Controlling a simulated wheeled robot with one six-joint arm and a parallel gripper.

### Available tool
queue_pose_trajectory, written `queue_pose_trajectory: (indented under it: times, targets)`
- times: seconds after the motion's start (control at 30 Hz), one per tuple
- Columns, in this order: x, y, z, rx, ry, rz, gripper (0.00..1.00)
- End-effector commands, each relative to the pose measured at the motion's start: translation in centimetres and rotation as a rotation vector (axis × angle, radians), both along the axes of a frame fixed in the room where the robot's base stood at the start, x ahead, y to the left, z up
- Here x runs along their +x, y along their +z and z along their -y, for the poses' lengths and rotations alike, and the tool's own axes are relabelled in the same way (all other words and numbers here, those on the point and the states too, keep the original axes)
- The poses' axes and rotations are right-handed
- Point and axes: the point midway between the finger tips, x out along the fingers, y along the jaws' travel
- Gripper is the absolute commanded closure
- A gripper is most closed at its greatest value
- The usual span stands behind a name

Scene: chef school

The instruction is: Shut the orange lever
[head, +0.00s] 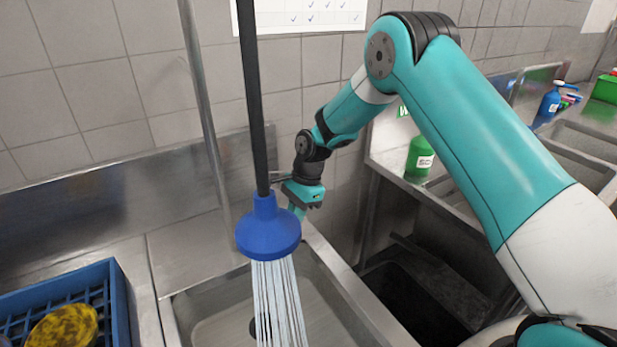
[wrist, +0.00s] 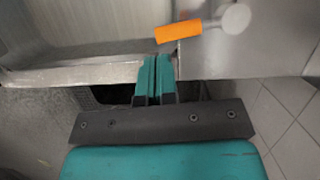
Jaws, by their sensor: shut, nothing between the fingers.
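The orange lever (wrist: 178,32) shows in the wrist view at the upper middle, a short orange handle joined on its right to a grey metal knob. My gripper (wrist: 155,62) is shut and empty, its teal fingertips just below and a little left of the lever in that view. A small gap shows between the fingertips and the lever. In the head view my gripper (head: 297,209) is behind the blue spray head (head: 268,232), which hides part of it. The lever is not visible in the head view. Water streams from the spray head into the sink (head: 333,300).
A green bottle (head: 417,158) stands on the counter to the right. The black hose (head: 253,95) hangs in front of the arm. A tiled wall (head: 85,85) is behind.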

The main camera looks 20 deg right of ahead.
Motion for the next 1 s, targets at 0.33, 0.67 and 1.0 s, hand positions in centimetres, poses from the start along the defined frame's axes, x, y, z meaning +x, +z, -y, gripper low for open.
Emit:
queue_pose_trajectory:
  times: [0.33, 0.67, 1.0]
  targets:
    - [0.9, 8.5, 2.6, 0.0, -0.002, 0.007, 1.0]
    - [1.3, 12.6, 3.9, -0.001, 0.001, 0.001, 1.0]
    - [4.0, 6.5, 6.3, 0.0, 0.067, 0.0, 1.0]
